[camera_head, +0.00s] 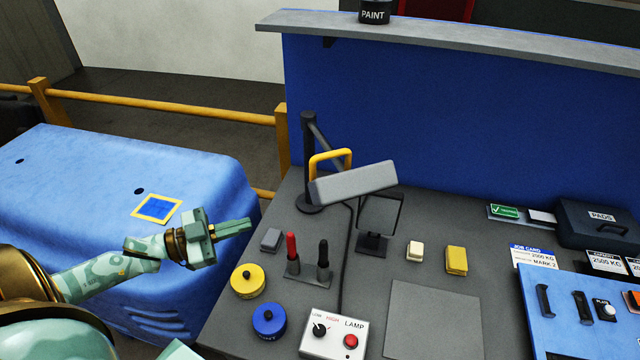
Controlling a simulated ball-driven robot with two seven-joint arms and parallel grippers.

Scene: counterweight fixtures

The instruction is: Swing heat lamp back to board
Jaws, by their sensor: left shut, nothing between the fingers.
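The heat lamp has a grey rectangular head (352,184) with a yellow handle (330,160) on top. It hangs from an arm on a dark post (308,165) at the left back of the grey bench, its head over the bench. A tall blue board (460,120) stands behind the bench. My left gripper (246,227) is shut and empty, left of the lamp and near the bench's left edge, apart from the lamp handle. My right gripper is not in view.
A blue car panel (90,190) with a yellow-taped square (157,208) lies left. The bench holds a LAMP control box (334,334), yellow (248,280) and blue (269,320) tins, a red-and-black-handled stand (305,262) and a small dark stand (372,240).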

